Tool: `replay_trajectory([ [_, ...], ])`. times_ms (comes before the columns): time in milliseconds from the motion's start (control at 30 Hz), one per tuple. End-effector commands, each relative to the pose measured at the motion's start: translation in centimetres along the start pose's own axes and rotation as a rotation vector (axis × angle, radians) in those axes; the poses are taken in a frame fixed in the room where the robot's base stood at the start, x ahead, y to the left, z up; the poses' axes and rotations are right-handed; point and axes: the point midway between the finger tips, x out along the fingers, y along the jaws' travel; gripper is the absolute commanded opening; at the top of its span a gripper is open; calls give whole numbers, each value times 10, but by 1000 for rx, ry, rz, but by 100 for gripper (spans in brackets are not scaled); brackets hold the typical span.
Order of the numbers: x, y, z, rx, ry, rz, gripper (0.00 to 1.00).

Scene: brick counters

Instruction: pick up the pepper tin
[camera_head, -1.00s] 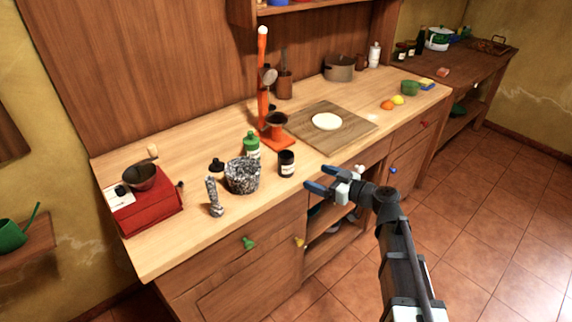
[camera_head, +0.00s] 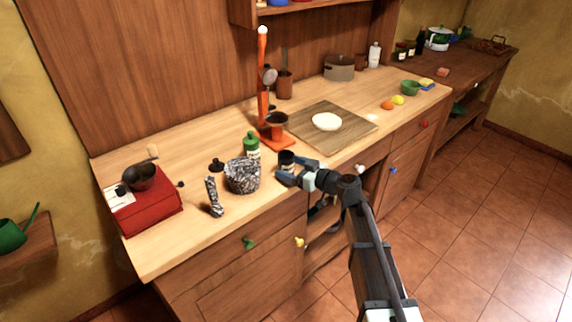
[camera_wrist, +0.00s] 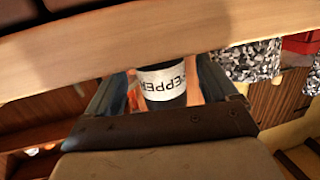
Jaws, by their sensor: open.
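The pepper tin (camera_head: 286,157) is a small dark tin with a white label, standing near the counter's front edge in the head view. In the wrist view the tin (camera_wrist: 163,82) appears upside down, its "PEPPER" label between my two fingers. My gripper (camera_head: 295,170) is open at the tin's front side, and its fingers hide the tin's lower part in the head view. In the wrist view my gripper (camera_wrist: 163,72) has one finger on each side of the tin. I cannot tell whether either finger touches it.
A speckled mortar (camera_head: 242,176) and its pestle (camera_head: 214,197) stand left of the tin. A green bottle (camera_head: 251,145) and an orange stand (camera_head: 277,143) are behind it. A wooden board (camera_head: 352,132) with dough lies to the right. The counter edge (camera_wrist: 90,50) crosses the wrist view.

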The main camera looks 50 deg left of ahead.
Motion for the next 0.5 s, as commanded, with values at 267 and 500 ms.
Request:
replay_trajectory([
  [267, 25, 0, 0, 0, 0, 0, 87],
  [500, 25, 0, 0, 0, 0, 0, 79],
])
